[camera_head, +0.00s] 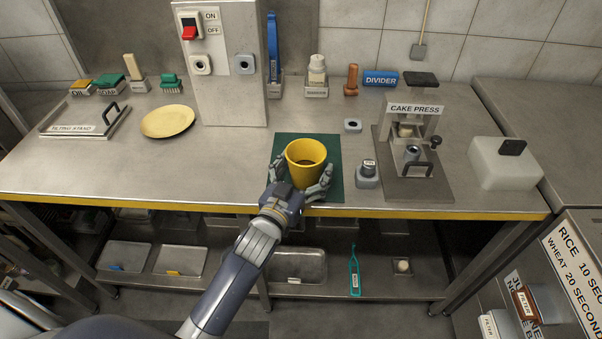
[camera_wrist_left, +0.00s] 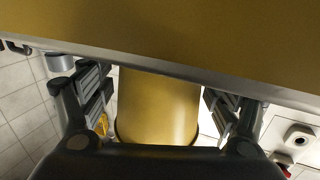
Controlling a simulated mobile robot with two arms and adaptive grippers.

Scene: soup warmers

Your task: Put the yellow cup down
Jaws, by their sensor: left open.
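The yellow cup (camera_head: 306,165) is upright over the dark green mat (camera_head: 334,190) near the table's front edge. I cannot tell whether its base touches the mat. My left gripper (camera_head: 302,183) is open at the front of the cup, with one finger on each side. In the left wrist view the cup (camera_wrist_left: 158,105) stands between the spread fingers of the left gripper (camera_wrist_left: 157,103), with gaps on both sides. My right gripper is not in view.
Behind the mat stands a grey metal post (camera_head: 222,95) with a switch. A yellow plate (camera_head: 167,122) lies left. A small grey block (camera_head: 367,176) and the cake press (camera_head: 413,150) stand right. The metal table (camera_head: 90,170) is clear at the front left.

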